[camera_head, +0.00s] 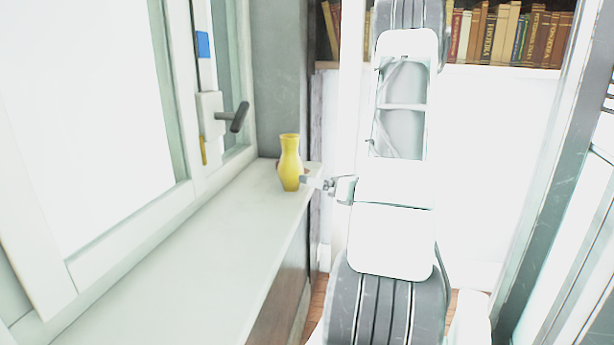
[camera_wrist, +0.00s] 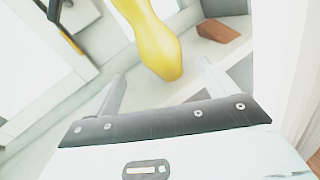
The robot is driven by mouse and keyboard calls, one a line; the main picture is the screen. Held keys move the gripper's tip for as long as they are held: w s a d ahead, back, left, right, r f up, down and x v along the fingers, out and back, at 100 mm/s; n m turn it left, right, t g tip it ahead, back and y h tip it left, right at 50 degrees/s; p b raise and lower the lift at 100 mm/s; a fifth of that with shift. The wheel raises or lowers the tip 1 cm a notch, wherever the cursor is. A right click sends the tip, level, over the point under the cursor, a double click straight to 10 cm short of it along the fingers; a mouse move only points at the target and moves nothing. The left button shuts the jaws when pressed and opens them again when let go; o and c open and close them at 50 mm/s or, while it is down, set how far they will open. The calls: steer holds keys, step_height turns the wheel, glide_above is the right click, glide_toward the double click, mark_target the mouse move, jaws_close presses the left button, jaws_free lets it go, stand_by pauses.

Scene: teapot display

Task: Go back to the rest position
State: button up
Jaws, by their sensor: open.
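My arm stands upright in the middle of the head view. My gripper (camera_head: 312,181) reaches left from it, at the right edge of the window sill (camera_head: 190,235). A yellow vase (camera_head: 289,163) stands upright on the far end of the sill, just beyond or beside my fingertips. In the wrist view, my gripper (camera_wrist: 162,88) is open, with its two fingers wide apart. The yellow vase (camera_wrist: 155,45) shows ahead between and above the fingers. I cannot tell whether a finger touches it.
A reddish-brown object (camera_wrist: 218,30) lies behind the vase in the wrist view. The window handle (camera_head: 238,117) juts out above the sill at the left. Bookshelves (camera_head: 510,40) with several books are at the back. The near part of the sill is clear.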

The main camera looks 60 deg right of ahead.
steer(key=shift+s, duration=0.3)
stand_by(0.4)
